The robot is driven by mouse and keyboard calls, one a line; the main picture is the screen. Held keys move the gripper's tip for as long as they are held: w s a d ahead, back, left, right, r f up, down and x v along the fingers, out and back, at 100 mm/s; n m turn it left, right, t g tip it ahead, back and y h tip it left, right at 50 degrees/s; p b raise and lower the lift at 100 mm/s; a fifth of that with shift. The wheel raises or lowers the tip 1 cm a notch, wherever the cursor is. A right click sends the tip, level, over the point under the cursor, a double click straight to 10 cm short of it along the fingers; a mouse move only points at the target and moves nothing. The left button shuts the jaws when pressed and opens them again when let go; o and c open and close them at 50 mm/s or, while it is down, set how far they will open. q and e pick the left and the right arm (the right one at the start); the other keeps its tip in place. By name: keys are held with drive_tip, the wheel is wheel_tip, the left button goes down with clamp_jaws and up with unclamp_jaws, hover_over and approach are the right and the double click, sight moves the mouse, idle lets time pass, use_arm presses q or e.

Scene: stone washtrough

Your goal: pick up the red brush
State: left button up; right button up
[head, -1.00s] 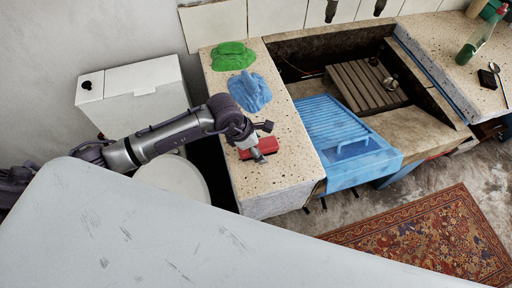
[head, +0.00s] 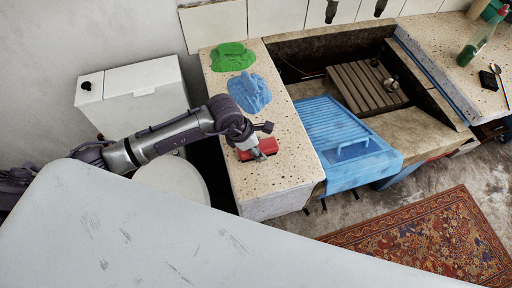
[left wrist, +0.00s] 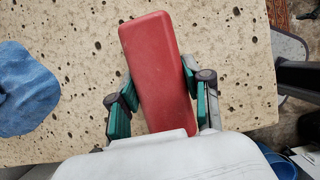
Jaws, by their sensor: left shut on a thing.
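The red brush (head: 268,147) is at the near left part of the speckled stone counter (head: 270,183). In the left wrist view the brush (left wrist: 156,65) is a long red block with rounded corners, lying between my fingers. My left gripper (head: 260,153) is shut on the brush, with its green-padded fingers (left wrist: 160,105) on either side of it. The near end of the brush is hidden by the gripper body. I cannot tell whether the brush touches the counter. My right gripper is not in view.
A blue cloth (head: 249,92) and a green cloth (head: 232,57) lie on the counter behind the brush. To the right are a blue ribbed board (head: 335,125) and a wooden slatted rack (head: 368,87) in the trough. A green bottle (head: 478,42) stands far right.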

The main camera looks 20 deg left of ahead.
sight(262, 145)
use_arm(q)
drive_tip(key=shift+r, duration=0.1)
drive_tip(key=shift+r+p, duration=0.2)
drive_tip(key=shift+p, duration=0.2)
drive_tip(key=shift+r, duration=0.2)
wheel_tip(262, 145, up, 3)
drive_tip(key=shift+f+b, duration=0.1)
drive_tip(key=shift+b, duration=0.65)
drive_tip(key=s+d+r+b, duration=0.2)
drive_tip(key=d+r, duration=0.5)
drive_tip(key=d, duration=0.4)
drive_tip(key=shift+s+d+r+b, duration=0.25)
drive_tip(key=shift+r+b, duration=0.15)
drive_tip(key=shift+b, duration=0.1)
